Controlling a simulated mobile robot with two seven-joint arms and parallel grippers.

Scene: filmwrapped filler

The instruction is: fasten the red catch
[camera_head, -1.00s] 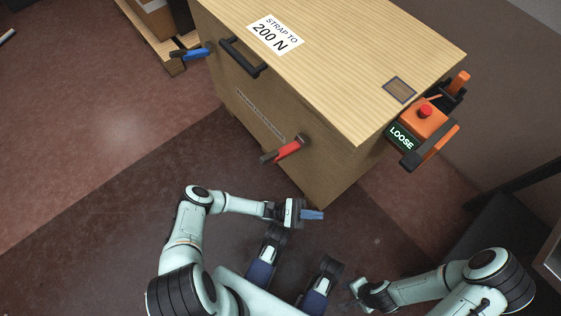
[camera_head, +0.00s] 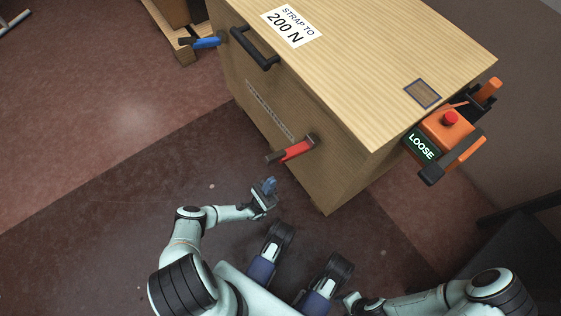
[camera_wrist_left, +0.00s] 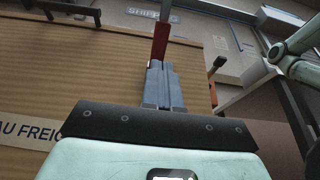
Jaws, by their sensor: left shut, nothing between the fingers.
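The red catch (camera_head: 296,150) is a red lever on a dark mount, low on the wooden crate's (camera_head: 300,110) front face near its right corner. It sticks out from the face, down and left in the head view. My left gripper (camera_head: 270,185) is shut and empty, below and left of the catch and apart from it, pointing up towards the crate. In the left wrist view, the closed blue-grey fingers (camera_wrist_left: 163,75) point at a red bar (camera_wrist_left: 161,38), apparently the catch; contact cannot be told. My right gripper (camera_head: 352,300) is at the bottom, its jaws unclear.
A blue catch (camera_head: 206,42) sticks out at the crate's left end, near a black handle (camera_head: 255,48). An orange device (camera_head: 447,130) with a red button and a sign reading LOOSE (camera_head: 421,146) is on the right side. The floor left of the crate is clear.

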